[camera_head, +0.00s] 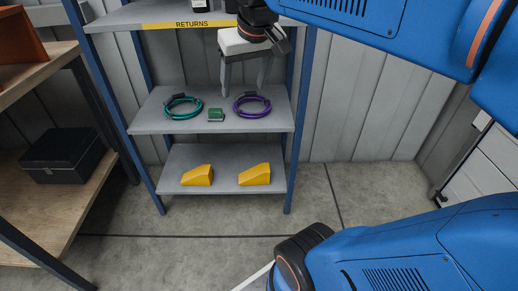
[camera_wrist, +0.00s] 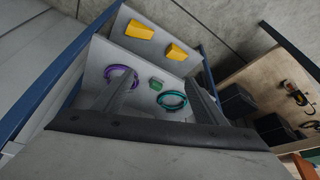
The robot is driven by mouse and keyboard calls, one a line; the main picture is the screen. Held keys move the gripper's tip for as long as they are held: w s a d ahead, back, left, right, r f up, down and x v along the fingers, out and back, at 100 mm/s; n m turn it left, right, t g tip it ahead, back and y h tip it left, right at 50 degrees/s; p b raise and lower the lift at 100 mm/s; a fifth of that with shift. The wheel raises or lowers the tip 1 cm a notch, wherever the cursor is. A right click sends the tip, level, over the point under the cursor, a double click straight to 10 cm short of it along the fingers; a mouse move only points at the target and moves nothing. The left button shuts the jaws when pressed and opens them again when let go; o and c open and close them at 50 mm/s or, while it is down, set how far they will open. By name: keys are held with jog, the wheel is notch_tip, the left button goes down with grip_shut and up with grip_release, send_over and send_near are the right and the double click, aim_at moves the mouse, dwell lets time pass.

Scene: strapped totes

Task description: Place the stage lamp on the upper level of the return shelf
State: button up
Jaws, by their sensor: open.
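The return shelf has a yellow "RETURNS" label (camera_head: 193,24) on its upper level (camera_head: 115,20). On that level stands a dark object with a white band (camera_head: 201,4), cut off by the top of the head view. I cannot tell whether it is the stage lamp, and no other thing is clearly the lamp. My gripper (camera_head: 242,88) is open and empty, its fingers pointing down at the front of the shelf, below the upper level and above the middle level (camera_head: 150,121). In the wrist view the open fingers (camera_wrist: 161,80) frame the middle level.
The middle level holds a teal cable coil (camera_head: 182,107), a green block (camera_head: 215,115) and a purple coil (camera_head: 251,106). Two yellow wedges (camera_head: 197,175) lie on the bottom level. At left, a wooden rack (camera_head: 40,205) holds a black box (camera_head: 63,155). The floor in front is clear.

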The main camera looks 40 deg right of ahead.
jog(key=s+a+f+n, duration=0.1)
jog(key=s+f, duration=0.4)
jog(key=f, duration=0.3)
jog(key=s+a+f, duration=0.2)
jog(key=s+f, duration=0.4)
jog(key=f, duration=0.2)
jog(key=shift+s+a+n+y, duration=0.15)
jog(key=shift+a+n+y, duration=0.15)
jog(key=shift+n+y, duration=0.1)
